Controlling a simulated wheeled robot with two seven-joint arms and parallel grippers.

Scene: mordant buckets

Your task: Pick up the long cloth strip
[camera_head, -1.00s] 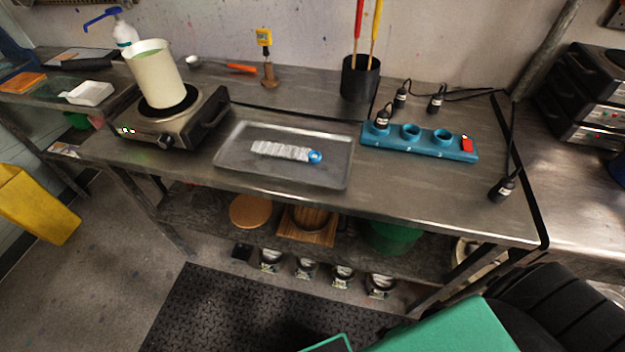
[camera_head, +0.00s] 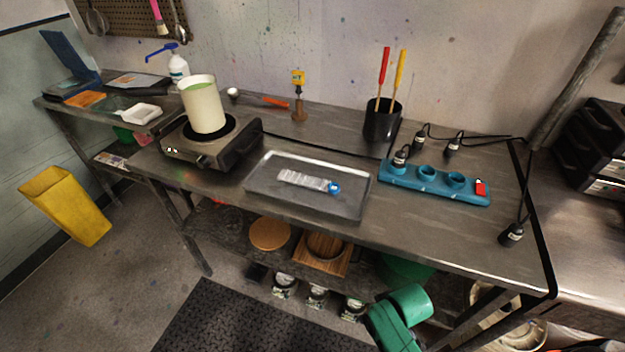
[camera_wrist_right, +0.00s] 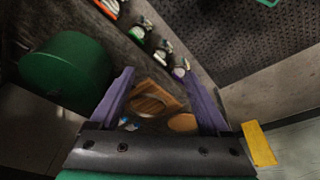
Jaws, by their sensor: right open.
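The long cloth strip (camera_head: 304,180) is pale and ribbed, with a blue round piece (camera_head: 334,188) at its right end. It lies flat in a grey metal tray (camera_head: 268,203) on the steel bench in the head view. My right gripper (camera_wrist_right: 165,80) shows only in the right wrist view. Its two purple fingers are apart, with nothing held between them, and it faces the lower shelf beneath the bench. The strip cannot be made out in the wrist view. My left gripper is not in view.
A hot plate (camera_head: 200,155) with a white pot (camera_head: 203,105) stands left of the tray. A blue socket block (camera_head: 440,185) with black corded plugs is to its right. A black holder (camera_head: 382,120) stands behind.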

